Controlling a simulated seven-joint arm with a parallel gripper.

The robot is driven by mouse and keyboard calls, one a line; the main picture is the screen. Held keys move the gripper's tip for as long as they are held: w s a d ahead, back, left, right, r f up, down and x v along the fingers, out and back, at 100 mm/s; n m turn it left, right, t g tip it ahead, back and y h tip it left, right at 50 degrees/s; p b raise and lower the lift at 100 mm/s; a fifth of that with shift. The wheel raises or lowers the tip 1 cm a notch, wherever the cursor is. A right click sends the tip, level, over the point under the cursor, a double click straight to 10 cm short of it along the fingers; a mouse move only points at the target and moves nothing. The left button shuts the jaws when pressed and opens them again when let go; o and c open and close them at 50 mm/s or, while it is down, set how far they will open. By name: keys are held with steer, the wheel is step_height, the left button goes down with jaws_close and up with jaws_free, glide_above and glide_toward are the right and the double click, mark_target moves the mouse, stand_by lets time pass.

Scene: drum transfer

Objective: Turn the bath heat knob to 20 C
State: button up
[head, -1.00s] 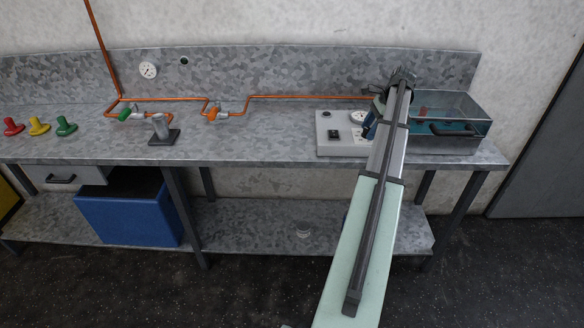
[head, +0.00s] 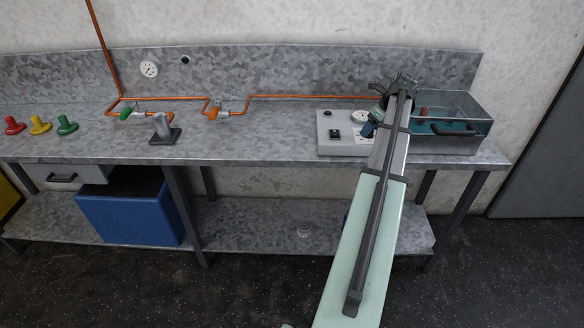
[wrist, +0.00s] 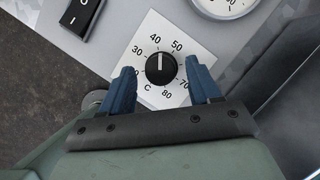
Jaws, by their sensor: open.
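The bath heat knob (wrist: 160,69) is round and black with a white pointer line. It sits on a white dial plate (wrist: 148,100) marked in C. The pointer is up, between 40 and 50. My gripper (wrist: 161,70) is open, with one blue finger on each side of the knob and a gap visible on both sides. The left finger partly covers the mark below 30; the right finger hides the mark between 50 and 70. In the head view my gripper (head: 369,128) is over the right part of the control box (head: 338,146), and the knob is hidden.
A black rocker switch (wrist: 82,16) and a round gauge (wrist: 225,5) are beside the dial. A copper pipe (head: 300,97) runs along the bench back.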

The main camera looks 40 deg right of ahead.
steer(key=v, duration=1.3)
steer(key=shift+w+a+f+n+g+y, duration=0.25)
steer(key=shift+w+a+f+n+g, duration=0.45)
steer(key=shift+w+a+f+n, duration=3.15)
steer(key=shift+w+a+f+n+g+y, duration=0.3)
steer(key=shift+w+a+f+n+g, duration=0.5)
steer(key=shift+a+f, duration=3.45)
steer(key=shift+w+a+f+n+g+y, duration=0.45)
steer(key=shift+w+a+f+n, duration=1.75)
steer(key=shift+a, duration=4.35)
steer(key=shift+w+r+m, duration=0.25)
steer(key=shift+w+r, duration=0.15)
steer(key=shift+r, duration=0.2)
